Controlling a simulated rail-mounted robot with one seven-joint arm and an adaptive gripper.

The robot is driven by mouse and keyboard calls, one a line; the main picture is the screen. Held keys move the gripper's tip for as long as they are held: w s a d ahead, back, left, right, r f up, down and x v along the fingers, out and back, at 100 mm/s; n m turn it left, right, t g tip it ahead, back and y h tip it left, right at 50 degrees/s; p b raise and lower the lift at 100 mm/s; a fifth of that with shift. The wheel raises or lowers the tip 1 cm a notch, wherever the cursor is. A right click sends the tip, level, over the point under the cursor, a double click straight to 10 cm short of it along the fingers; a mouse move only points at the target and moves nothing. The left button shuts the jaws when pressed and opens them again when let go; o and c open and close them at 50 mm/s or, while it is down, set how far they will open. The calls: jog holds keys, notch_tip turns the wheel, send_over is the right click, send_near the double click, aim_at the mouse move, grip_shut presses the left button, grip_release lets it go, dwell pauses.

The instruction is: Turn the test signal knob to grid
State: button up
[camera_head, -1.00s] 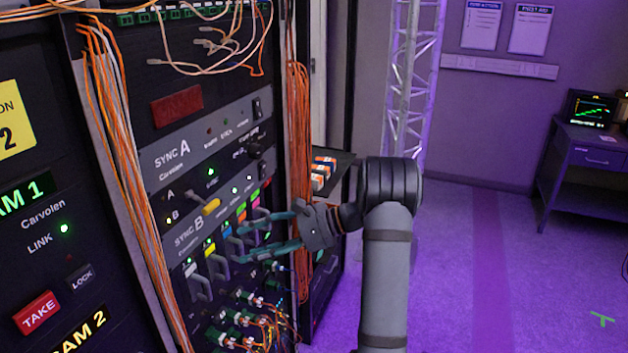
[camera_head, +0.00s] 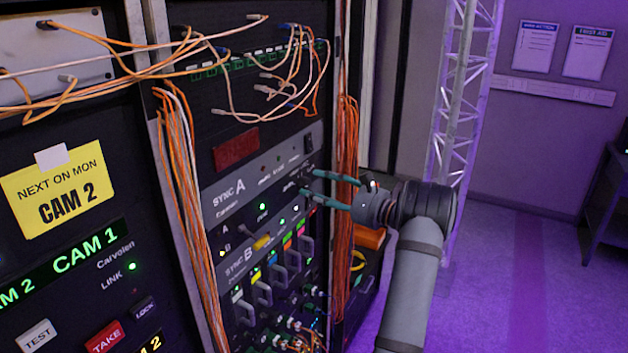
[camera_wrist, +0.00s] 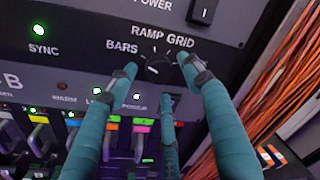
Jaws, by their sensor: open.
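The test signal knob (camera_wrist: 158,68) is a small dark round knob on the SYNC A panel, under the printed labels BARS, RAMP and GRID (camera_wrist: 180,42). A pale mark shows on it, but I cannot tell which label it points to. My gripper (camera_wrist: 156,64) is open, with teal fingers on the left and right of the knob and another below it. Contact with the knob cannot be made out. In the head view my gripper (camera_head: 308,184) is at the SYNC A panel (camera_head: 240,188), and the knob is hard to make out behind the fingers.
A power switch (camera_wrist: 204,12) is above right of the knob. Handled modules with coloured tabs (camera_head: 272,282) sit below. Orange cable bundles (camera_head: 347,190) hang close on the right, and more cables (camera_head: 182,200) hang on the left. Open floor (camera_head: 500,290) lies to the right.

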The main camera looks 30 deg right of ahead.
jog(key=shift+x, duration=0.85)
jog(key=c, duration=0.3)
jog(key=shift+s, duration=0.1)
jog(key=c, duration=0.7)
jog(key=shift+c, duration=0.8)
